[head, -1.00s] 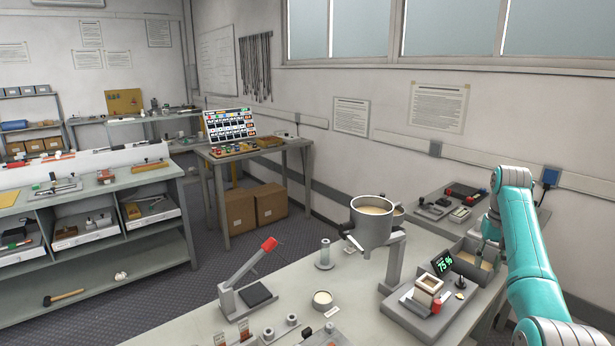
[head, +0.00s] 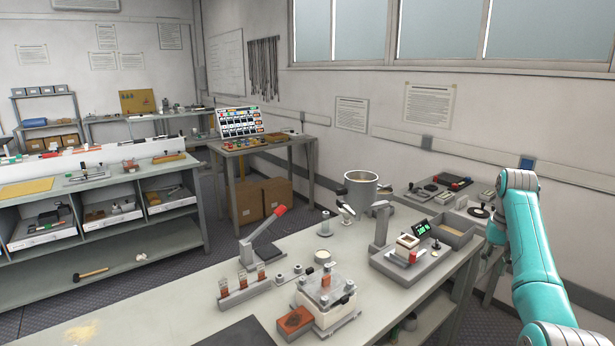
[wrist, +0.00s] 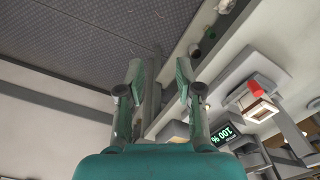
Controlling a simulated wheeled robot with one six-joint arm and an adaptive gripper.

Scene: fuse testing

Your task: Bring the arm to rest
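My teal arm (head: 528,235) is at the right side of the head view, bent at its upper joint. It hangs beside the right end of the workbench (head: 190,300). In the wrist view my gripper (wrist: 160,75) has its two fingers apart with nothing between them. Bench edge and dark floor show behind the fingers. In the head view the fingertips cannot be made out clearly.
The display reads 100 % in the wrist view (wrist: 222,134). A grey pot (head: 361,192) stands left of them. A rear bench (head: 440,205) holds small tools.

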